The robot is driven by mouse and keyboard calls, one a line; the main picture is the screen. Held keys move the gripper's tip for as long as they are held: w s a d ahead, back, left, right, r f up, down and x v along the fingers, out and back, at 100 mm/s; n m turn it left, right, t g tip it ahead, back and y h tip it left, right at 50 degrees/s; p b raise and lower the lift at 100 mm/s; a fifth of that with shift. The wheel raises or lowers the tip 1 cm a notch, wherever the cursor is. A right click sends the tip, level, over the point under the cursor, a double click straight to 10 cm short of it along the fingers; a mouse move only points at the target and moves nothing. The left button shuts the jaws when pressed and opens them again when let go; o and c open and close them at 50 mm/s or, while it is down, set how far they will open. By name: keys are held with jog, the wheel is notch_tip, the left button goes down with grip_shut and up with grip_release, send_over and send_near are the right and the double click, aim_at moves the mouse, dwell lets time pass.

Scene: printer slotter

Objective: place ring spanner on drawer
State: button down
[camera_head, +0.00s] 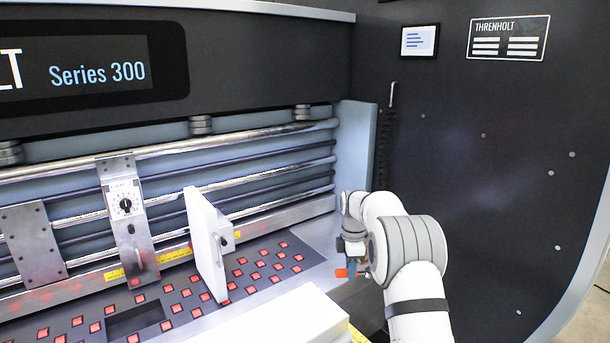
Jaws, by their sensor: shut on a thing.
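I cannot pick out a ring spanner clearly in this view. A white box-like part (275,322) at the bottom centre may be the drawer, but I cannot tell for certain. My gripper is to the right of its far end and above it in the picture.
A white upright plate (207,245) stands on the dark bed with red squares (262,264), left of my gripper. Metal rails (270,160) and a dial bracket (128,215) are behind. A dark side wall (500,180) closes the right. A dark coiled part (390,110) hangs near the corner.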

jog(key=s+d+f+m, duration=0.1)
jog(key=s+f+m, duration=0.7)
jog(key=s+m, duration=0.15)
jog(key=s+f+m, duration=0.7)
jog(key=s+m, duration=0.2)
jog(key=s, duration=0.2)
notch_tip(320, 180, down, 10)
jog(key=b, duration=1)
jog(key=shift+s+d+f, duration=0.15)
jog(key=shift+s+d, duration=0.05)
jog(key=shift+s, duration=0.15)
jog(key=shift+d, duration=0.2)
